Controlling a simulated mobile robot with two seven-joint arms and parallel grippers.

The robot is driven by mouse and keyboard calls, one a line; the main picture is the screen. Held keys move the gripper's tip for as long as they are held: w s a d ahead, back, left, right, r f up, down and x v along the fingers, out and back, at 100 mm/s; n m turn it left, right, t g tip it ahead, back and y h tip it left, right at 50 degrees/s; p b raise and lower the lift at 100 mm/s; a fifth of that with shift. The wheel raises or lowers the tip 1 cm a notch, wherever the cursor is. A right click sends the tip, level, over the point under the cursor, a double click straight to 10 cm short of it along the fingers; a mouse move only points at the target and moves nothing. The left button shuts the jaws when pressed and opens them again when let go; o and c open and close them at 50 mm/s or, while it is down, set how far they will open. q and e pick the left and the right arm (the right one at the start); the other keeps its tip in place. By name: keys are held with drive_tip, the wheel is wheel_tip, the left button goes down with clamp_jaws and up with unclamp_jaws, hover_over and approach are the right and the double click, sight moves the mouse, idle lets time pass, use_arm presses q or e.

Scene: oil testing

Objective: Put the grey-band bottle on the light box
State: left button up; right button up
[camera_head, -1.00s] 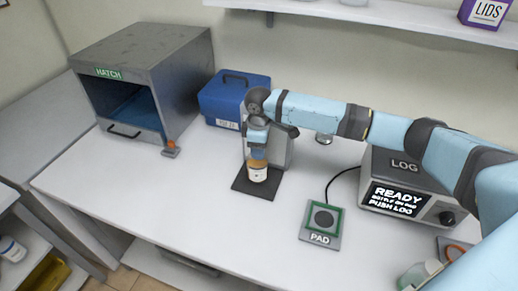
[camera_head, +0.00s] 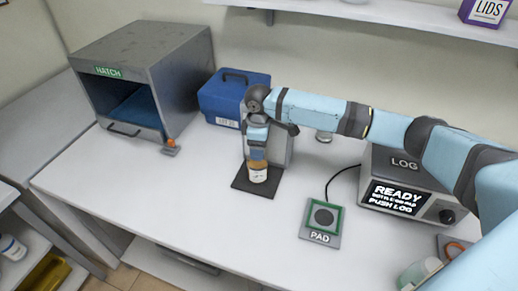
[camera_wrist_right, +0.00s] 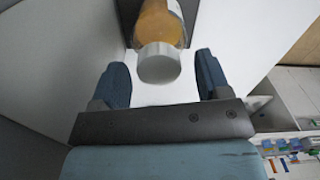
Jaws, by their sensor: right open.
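An amber bottle (camera_head: 258,174) with a white label stands on a dark base plate (camera_head: 241,184) in front of a grey upright box (camera_head: 281,150). I cannot make out a grey band, nor tell surely whether this box is the light box. In the right wrist view the bottle (camera_wrist_right: 157,22) shows a pale grey cap (camera_wrist_right: 158,64). My right gripper (camera_head: 257,150) is at the bottle's upper part. Its open fingers (camera_wrist_right: 161,66) stand either side of the cap, with gaps showing. The arm hides part of the bottle and box. My left gripper is out of view.
A green-framed pad (camera_head: 322,218) and a LOG device (camera_head: 408,188) reading READY are to the right. A pale bottle (camera_head: 420,272) stands at the front right. A blue case (camera_head: 222,101) and the grey hatch (camera_head: 150,60) are behind left. The front-left table is clear.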

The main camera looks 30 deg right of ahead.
wheel_tip(320, 180, up, 11)
drive_tip(key=b, duration=0.1)
drive_tip(key=shift+f, duration=0.15)
idle(0.5)
